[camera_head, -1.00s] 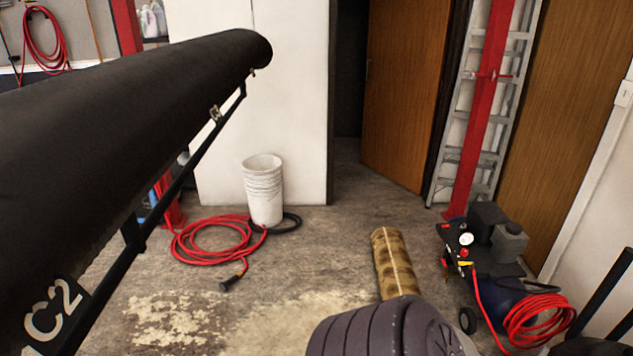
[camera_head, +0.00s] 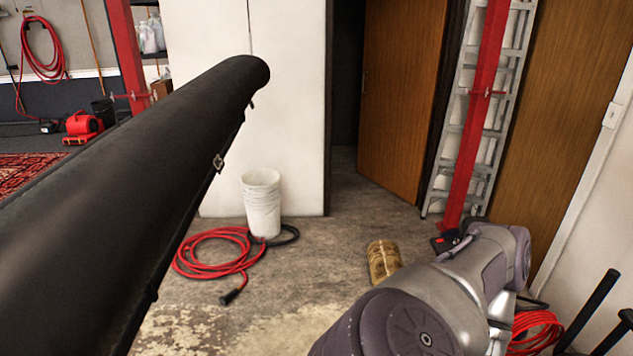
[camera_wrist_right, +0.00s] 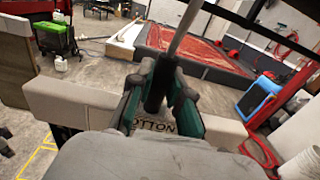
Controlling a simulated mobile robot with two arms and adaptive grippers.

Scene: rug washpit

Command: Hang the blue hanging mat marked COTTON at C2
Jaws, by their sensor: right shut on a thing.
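My right gripper (camera_wrist_right: 158,80) shows in the right wrist view, shut with its dark and teal fingers close together. A pale beige-grey band (camera_wrist_right: 70,98) runs across behind the fingers. Upside-down dark letters below them read as part of COTTON, so I take this as the mat marked COTTON; no blue shows on it, and my wrist hides its middle. In the head view the thick black bar (camera_head: 150,165) slants from lower left to upper middle; its C2 mark is out of view now. My right arm crosses the lower right, its gripper out of frame. My left gripper is not in view.
A white bucket stack (camera_head: 261,203) and a coiled red hose (camera_head: 213,252) are on the floor. A tan patterned roll (camera_head: 383,260) stands near my right arm. A ladder (camera_head: 475,140) leans behind a red post.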

